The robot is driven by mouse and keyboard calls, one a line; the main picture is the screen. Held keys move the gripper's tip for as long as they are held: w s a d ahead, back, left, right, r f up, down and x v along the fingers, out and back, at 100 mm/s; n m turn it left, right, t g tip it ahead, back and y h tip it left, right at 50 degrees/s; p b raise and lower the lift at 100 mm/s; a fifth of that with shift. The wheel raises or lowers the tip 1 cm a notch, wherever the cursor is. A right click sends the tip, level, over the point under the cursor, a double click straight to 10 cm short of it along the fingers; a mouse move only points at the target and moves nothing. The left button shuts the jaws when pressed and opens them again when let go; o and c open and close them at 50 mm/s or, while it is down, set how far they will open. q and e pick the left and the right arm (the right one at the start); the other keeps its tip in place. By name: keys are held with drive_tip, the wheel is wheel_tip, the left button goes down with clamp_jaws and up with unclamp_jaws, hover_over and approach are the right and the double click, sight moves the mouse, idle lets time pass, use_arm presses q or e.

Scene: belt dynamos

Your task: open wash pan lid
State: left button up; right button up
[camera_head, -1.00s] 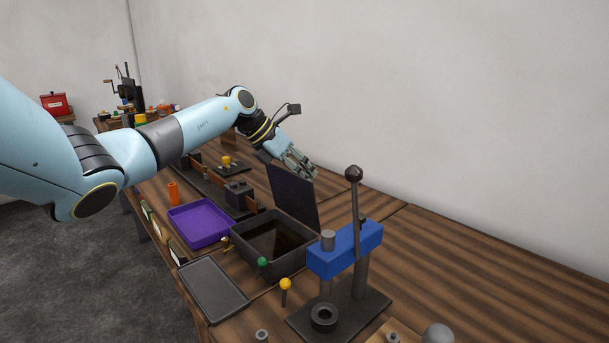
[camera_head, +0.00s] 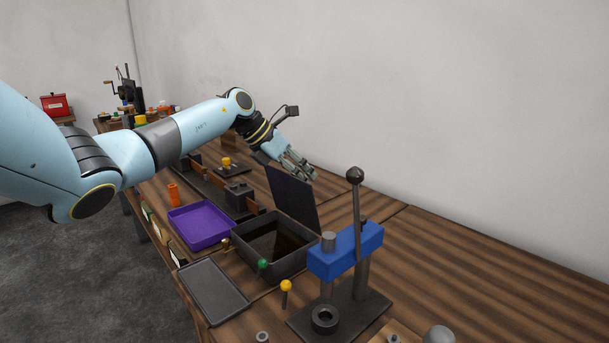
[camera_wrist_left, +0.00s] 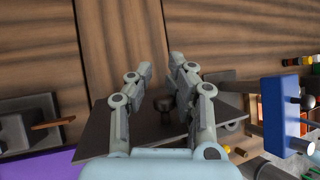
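The wash pan (camera_head: 318,247) is a dark grey box holding dark liquid. Its lid (camera_head: 292,199) is a dark panel that stands steeply raised at the pan's far edge, so the pan is open on top. My left gripper (camera_head: 312,172) is by the lid's upper edge, on its far side. In the left wrist view the two fingers of my left gripper (camera_wrist_left: 161,65) are apart, with a gap between the tips. A dark round knob (camera_wrist_left: 163,103) shows between the fingers, against the grey lid panel (camera_wrist_left: 95,138). Contact cannot be told. My right gripper is not in view.
A blue press (camera_head: 345,250) with a tall lever stands right of the pan. A purple tray (camera_head: 200,226) is to the left, and a flat grey tray (camera_head: 213,290) is in front. Green and yellow knobs (camera_head: 286,286) stand near the pan. The wall is behind the bench.

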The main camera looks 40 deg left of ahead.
use_arm(q)
drive_tip(key=o, duration=0.4)
drive_tip(key=shift+s+a+f, duration=0.1)
drive_tip(key=shift+a, duration=0.15)
drive_tip(key=shift+o, duration=0.8)
drive_tip(key=shift+d, duration=0.2)
drive_tip(key=v, duration=1.2)
